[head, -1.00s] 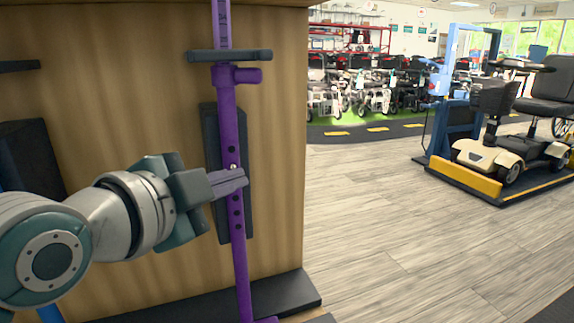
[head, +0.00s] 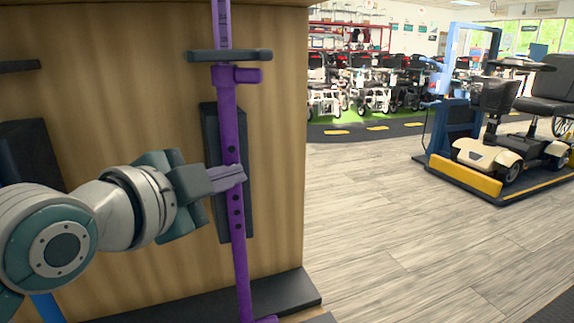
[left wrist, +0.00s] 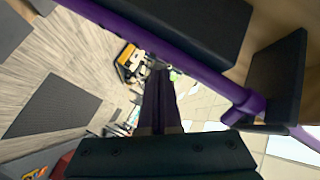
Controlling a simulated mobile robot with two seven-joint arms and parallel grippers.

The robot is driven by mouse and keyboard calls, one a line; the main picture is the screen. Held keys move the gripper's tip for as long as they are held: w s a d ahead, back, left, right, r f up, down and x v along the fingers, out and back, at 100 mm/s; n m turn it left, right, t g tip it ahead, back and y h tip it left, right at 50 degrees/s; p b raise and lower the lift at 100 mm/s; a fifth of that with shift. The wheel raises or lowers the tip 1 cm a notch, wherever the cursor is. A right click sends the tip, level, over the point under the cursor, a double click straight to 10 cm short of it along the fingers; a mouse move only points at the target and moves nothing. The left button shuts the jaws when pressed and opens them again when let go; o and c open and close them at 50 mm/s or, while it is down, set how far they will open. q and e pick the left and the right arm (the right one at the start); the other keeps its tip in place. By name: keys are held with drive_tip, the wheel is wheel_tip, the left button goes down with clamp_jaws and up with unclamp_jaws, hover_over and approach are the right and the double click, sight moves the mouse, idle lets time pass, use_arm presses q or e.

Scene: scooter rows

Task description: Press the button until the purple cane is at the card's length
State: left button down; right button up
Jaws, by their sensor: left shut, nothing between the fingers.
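The purple cane (head: 229,118) stands upright against a wooden panel. It has a row of small dark holes and a lighter, marked section at the top. It also crosses the left wrist view (left wrist: 187,62) as a diagonal tube. My left gripper (head: 230,177) is shut and empty, its fingertips against or just in front of the cane at mid-height, between holes above and below. I cannot tell contact for sure. The shut fingers also show in the left wrist view (left wrist: 160,85). No button is visible; the fingertips cover that part of the cane. I cannot make out the card.
A dark crossbar (head: 180,56) and a dark backing plate (head: 211,125) hold close to the cane. The wooden panel (head: 278,150) ends to the right. A dark ledge (head: 290,293) lies at its foot. A scooter (head: 500,140) stands on a platform beyond open floor.

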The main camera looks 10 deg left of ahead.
use_arm(q)
drive_tip(key=shift+w+a, duration=0.25)
drive_tip(key=shift+w, duration=0.05)
idle(0.9)
drive_tip(key=shift+s+d+r+p, duration=0.1)
drive_tip(key=shift+s+d+p, duration=0.4)
drive_tip(key=shift+s+p, duration=0.3)
drive_tip(key=s+d+p, duration=0.1)
drive_tip(key=s, duration=0.1)
drive_tip(key=s+d+p, duration=0.1)
drive_tip(key=s+p, duration=0.1)
drive_tip(key=shift+d, duration=0.4)
